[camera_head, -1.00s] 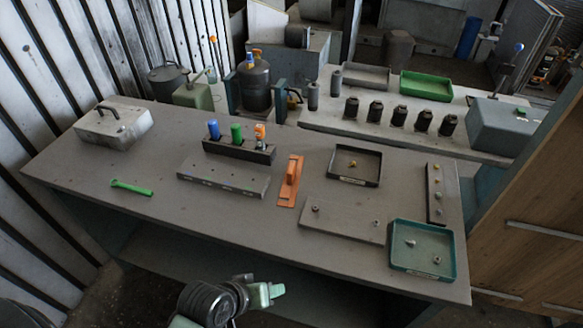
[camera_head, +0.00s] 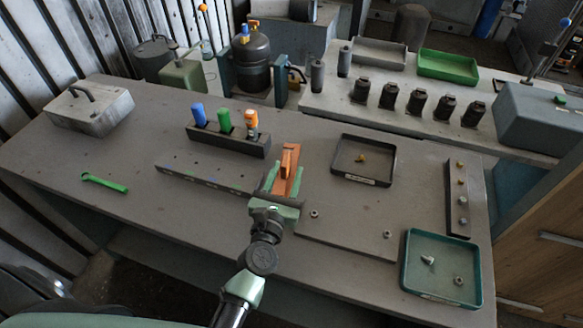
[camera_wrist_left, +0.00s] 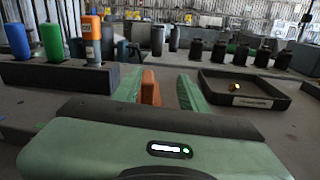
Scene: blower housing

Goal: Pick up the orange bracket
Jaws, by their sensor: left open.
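The orange bracket (camera_head: 289,164) lies on the grey workbench, near its middle, with an upright rib on top. My left gripper (camera_head: 284,178) reaches over the bench to it, and its two green fingers stand on either side of the bracket's near part. The left gripper is open. In the left wrist view the bracket (camera_wrist_left: 151,90) shows between the green fingers (camera_wrist_left: 160,90), closer to the left finger, with a gap on the right. The gripper's body hides the bracket's near end. My right gripper is not in view.
A black holder (camera_head: 229,140) with blue, green and orange bottles stands behind left. A grey bar (camera_head: 205,178) lies left. A black tray (camera_head: 338,172) is at the right, a teal tray (camera_head: 409,265) at the front right. A green wrench (camera_head: 104,183) lies far left.

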